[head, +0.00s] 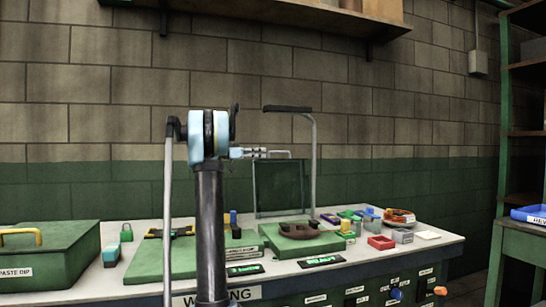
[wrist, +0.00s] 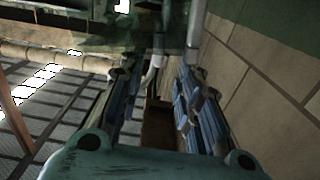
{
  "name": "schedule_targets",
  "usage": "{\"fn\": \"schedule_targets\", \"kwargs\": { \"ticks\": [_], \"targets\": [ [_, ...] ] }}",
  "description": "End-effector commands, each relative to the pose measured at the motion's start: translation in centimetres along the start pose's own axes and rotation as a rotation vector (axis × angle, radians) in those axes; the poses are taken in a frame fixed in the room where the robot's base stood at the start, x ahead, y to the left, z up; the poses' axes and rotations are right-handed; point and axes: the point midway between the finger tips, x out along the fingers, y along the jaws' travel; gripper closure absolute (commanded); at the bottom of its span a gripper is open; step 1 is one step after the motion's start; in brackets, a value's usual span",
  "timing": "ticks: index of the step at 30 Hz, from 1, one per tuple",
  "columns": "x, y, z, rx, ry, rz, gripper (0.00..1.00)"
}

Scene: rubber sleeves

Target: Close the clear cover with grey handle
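The clear cover (head: 281,190) stands upright at the back of the bench in the head view, and the green wall shows through it. Its grey handle (head: 280,152) is at the top edge. My gripper (head: 262,153) is at the level of this handle, close to its left end; I cannot tell whether they touch. In the wrist view, the two blue-grey fingers of my gripper (wrist: 160,105) are spread with a gap between them. Grey handle-like parts (wrist: 152,72) show beyond the fingers, under a dark see-through panel (wrist: 115,40) that is probably the cover.
A green box (head: 55,262) with a yellow handle stands at the bench's left. A green board (head: 185,262) and a brown round piece (head: 298,230) lie mid-bench. Small bins, including a red one (head: 381,242), stand to the right. A black lamp arm (head: 287,108) reaches above the cover.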

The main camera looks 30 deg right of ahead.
Motion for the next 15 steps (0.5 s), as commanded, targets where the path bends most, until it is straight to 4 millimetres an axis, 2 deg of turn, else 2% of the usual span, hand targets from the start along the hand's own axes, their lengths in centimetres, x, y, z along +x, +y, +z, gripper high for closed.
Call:
{"fn": "schedule_targets", "kwargs": {
  "ticks": [1,9,15],
  "targets": [
    [1.1,0.1,0.0,0.0,0.0,0.003,0.69],
    [5.5,0.1,0.0,0.0,0.0,0.003,0.69],
    [7.6,0.0,0.0,0.0,0.0,0.001,0.69]
  ]
}}
